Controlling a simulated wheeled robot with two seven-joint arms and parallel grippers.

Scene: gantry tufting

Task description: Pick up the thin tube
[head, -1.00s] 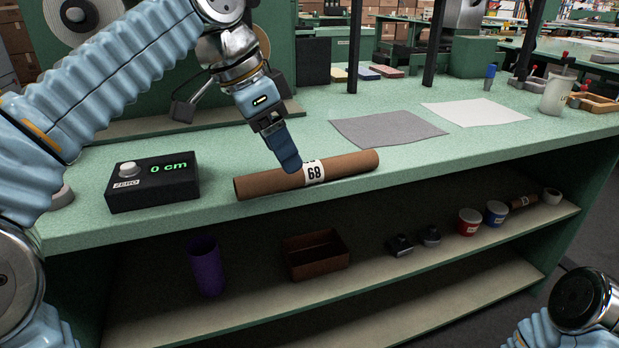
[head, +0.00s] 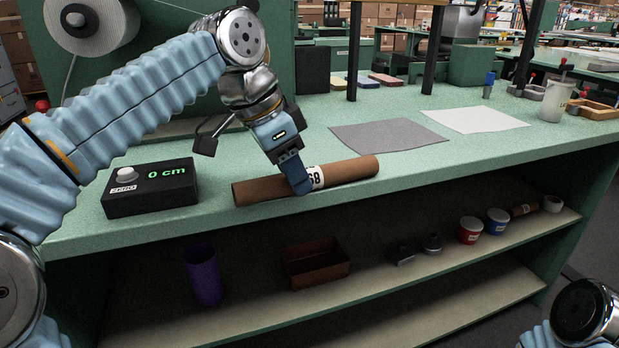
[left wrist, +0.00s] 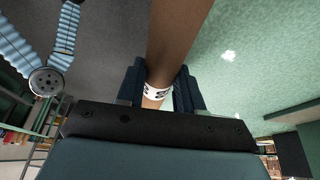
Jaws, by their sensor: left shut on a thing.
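A brown cardboard tube (head: 258,190) with a white label reading 68 (head: 317,176) lies along the front of the green bench top. My left gripper (head: 300,187) comes down on its middle, just left of the label, and is shut on it. In the left wrist view the tube (left wrist: 176,40) runs between the two dark blue fingers (left wrist: 158,88), with part of the label showing. The tube still appears to lie on the bench. My right gripper is out of view.
A black box reading 0 cm (head: 150,198) stands left of the tube. Grey (head: 388,134) and white (head: 474,119) sheets lie behind right. Below are a purple cup (head: 204,277), a brown tray (head: 316,275), and red (head: 469,231) and blue (head: 497,222) tubs.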

